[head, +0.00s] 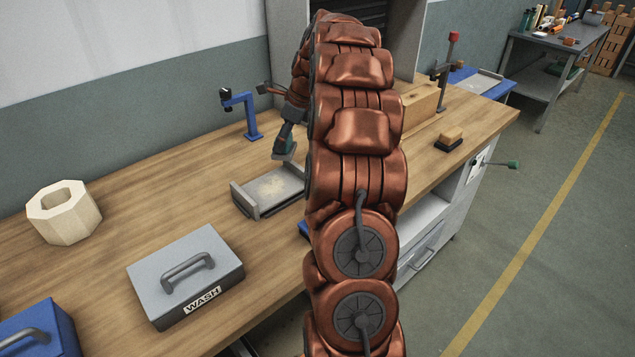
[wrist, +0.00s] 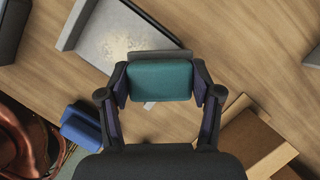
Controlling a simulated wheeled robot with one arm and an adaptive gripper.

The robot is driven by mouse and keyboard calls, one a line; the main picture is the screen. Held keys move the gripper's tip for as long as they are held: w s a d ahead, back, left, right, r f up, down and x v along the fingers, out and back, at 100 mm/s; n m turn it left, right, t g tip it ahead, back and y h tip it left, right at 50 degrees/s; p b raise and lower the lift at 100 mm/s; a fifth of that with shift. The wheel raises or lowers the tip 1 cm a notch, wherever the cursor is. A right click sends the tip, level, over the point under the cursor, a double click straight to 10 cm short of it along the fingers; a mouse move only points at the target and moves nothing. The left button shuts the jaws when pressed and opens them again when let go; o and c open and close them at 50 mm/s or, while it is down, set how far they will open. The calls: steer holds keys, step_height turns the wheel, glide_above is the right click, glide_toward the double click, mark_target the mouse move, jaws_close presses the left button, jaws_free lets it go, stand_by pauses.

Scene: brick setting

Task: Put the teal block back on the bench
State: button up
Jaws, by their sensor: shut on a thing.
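The teal block (wrist: 160,81) sits between the two fingers of my gripper (wrist: 160,95) in the wrist view, gripped at its left and right ends. In the head view my gripper (head: 284,151) points down over the wooden bench (head: 180,190), near the back of a grey shallow tray (head: 270,208). The block shows only as a small teal patch there. The tray's edge (wrist: 84,30) lies beyond the block in the wrist view. I cannot tell how high the block is above the surface.
A grey box marked WASH (head: 220,249), a blue box (head: 40,328) and a pale hexagonal ring (head: 63,209) stand on the left. A blue stand (head: 240,112) is behind the tray. A brush (head: 448,137) lies right. My arm hides the bench's middle.

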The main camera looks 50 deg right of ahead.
steer(key=s+d+m+h+b, duration=0.3)
steer(key=s+d+m, duration=0.2)
steer(key=d+m, duration=0.3)
step_height(320, 180, down, 10)
steer(key=shift+d+r+p, duration=0.1)
steer(key=shift+d+p, duration=0.05)
steer(key=shift+p, duration=0.75)
steer(key=shift+t, duration=0.3)
steer(key=o, duration=0.8)
